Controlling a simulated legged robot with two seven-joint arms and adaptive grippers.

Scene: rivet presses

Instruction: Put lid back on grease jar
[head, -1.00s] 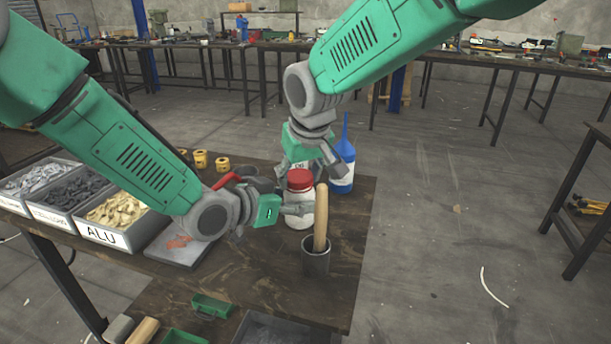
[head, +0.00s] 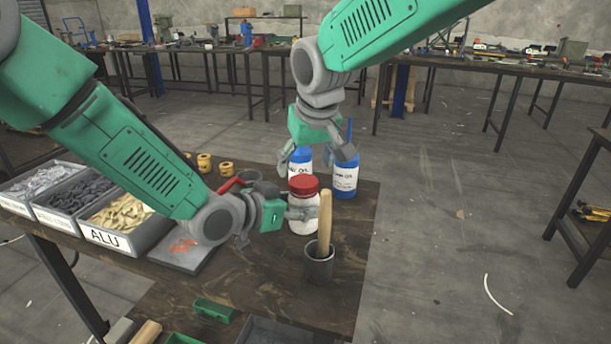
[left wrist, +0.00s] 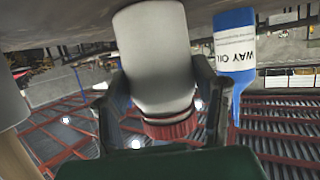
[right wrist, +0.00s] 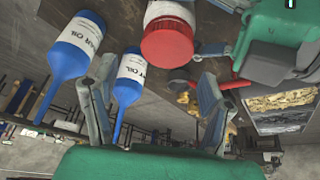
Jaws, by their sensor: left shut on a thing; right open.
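The grease jar (head: 303,226) is white and stands upright on the dark wooden table. The red lid (head: 303,184) sits on top of its mouth. My left gripper (head: 300,213) is shut on the jar's side, and the left wrist view shows a finger on each side of the white body (left wrist: 158,60) with the red lid (left wrist: 170,130) beyond it. My right gripper (head: 314,160) is open and empty above the jar, apart from the lid. In the right wrist view the lid (right wrist: 167,42) lies beyond the open fingers.
A dark cup (head: 319,266) with a wooden handle (head: 325,222) stands in front. Parts bins (head: 118,238) line the left. The table's right strip is bare.

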